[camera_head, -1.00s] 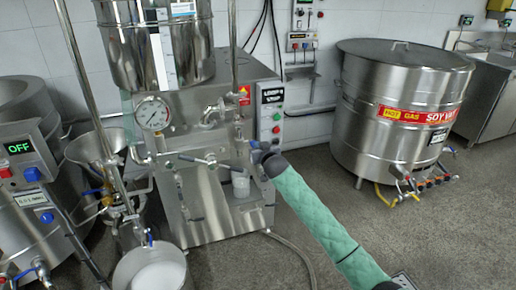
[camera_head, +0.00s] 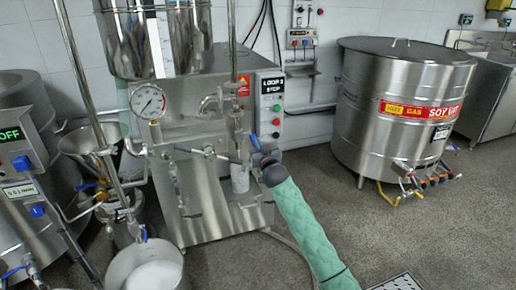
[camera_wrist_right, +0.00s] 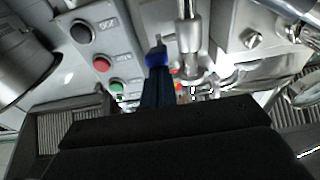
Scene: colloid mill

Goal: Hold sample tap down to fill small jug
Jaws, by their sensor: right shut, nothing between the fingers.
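The small jug (camera_head: 240,180) is a pale, translucent vessel standing at the front of the steel mill (camera_head: 200,195), below the tap pipework (camera_head: 237,120). Its fill level is too small to tell. My right gripper (camera_head: 256,152) is shut and empty, just above and to the right of the jug. In the right wrist view its closed fingers (camera_wrist_right: 157,80) form a narrow dark bar. A bright blue piece (camera_wrist_right: 156,58) shows at their end, beside a vertical metal pipe (camera_wrist_right: 190,35); I cannot tell whether they touch. My left gripper is out of view.
A control panel (camera_head: 271,105) with buttons is right of the tap; it also shows in the wrist view (camera_wrist_right: 95,45). A gauge (camera_head: 148,101) and a white-filled pot (camera_head: 147,268) are left. A large soy vat (camera_head: 400,110) stands right. The floor (camera_head: 400,220) between is mostly clear.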

